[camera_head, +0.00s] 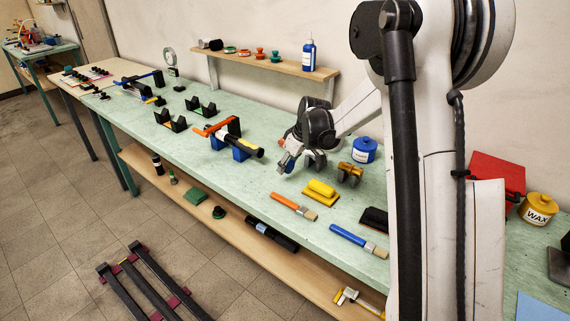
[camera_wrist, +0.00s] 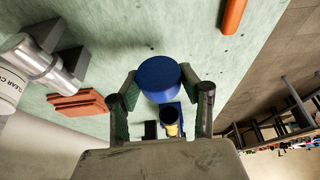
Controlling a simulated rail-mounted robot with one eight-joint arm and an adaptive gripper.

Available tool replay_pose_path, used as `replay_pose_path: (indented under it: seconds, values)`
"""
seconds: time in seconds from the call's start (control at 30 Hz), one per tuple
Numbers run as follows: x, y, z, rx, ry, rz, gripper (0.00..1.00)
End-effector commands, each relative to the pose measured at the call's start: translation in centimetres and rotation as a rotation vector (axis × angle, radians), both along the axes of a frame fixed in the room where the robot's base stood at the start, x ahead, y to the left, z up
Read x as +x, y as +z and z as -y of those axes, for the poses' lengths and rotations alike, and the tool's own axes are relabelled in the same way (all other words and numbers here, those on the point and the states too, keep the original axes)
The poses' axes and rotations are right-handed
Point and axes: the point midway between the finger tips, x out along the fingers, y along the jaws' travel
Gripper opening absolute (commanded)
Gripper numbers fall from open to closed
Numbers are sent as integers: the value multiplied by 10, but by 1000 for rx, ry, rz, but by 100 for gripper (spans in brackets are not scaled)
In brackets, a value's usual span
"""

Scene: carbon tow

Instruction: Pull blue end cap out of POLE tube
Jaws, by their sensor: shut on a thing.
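The blue end cap (camera_wrist: 158,76) shows as a round blue piece between the two fingers of my gripper (camera_wrist: 168,88) in the wrist view. My gripper is shut on it. Beyond the cap, a tube (camera_wrist: 171,116) with a dark end and a yellowish part is partly in view. In the head view, the tube (camera_head: 250,149) lies in a blue stand (camera_head: 241,154) with an orange-handled clamp (camera_head: 213,127) over it. My gripper (camera_head: 286,161) is to the right of the tube's dark near end, with a visible gap between them. No POLE label is readable.
A yellow block (camera_head: 321,188), an orange brush (camera_head: 294,206) and a blue brush (camera_head: 358,240) lie on the green bench (camera_head: 270,185). A blue jar (camera_head: 364,150) stands right of my gripper. Black V-blocks (camera_head: 171,120) stand farther left. A wall shelf (camera_head: 275,65) is behind.

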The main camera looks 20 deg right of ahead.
Motion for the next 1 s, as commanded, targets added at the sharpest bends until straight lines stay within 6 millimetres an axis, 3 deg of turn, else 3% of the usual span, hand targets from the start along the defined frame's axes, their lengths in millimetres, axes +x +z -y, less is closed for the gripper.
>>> replay_pose_path:
  seconds: [0.27,0.7,1.0]
  values:
    - [-3,0,2,0,-1,0,14]
    - [-24,0,16,0,-1,0,14]
    - [-25,1,15,0,-3,-1,14]
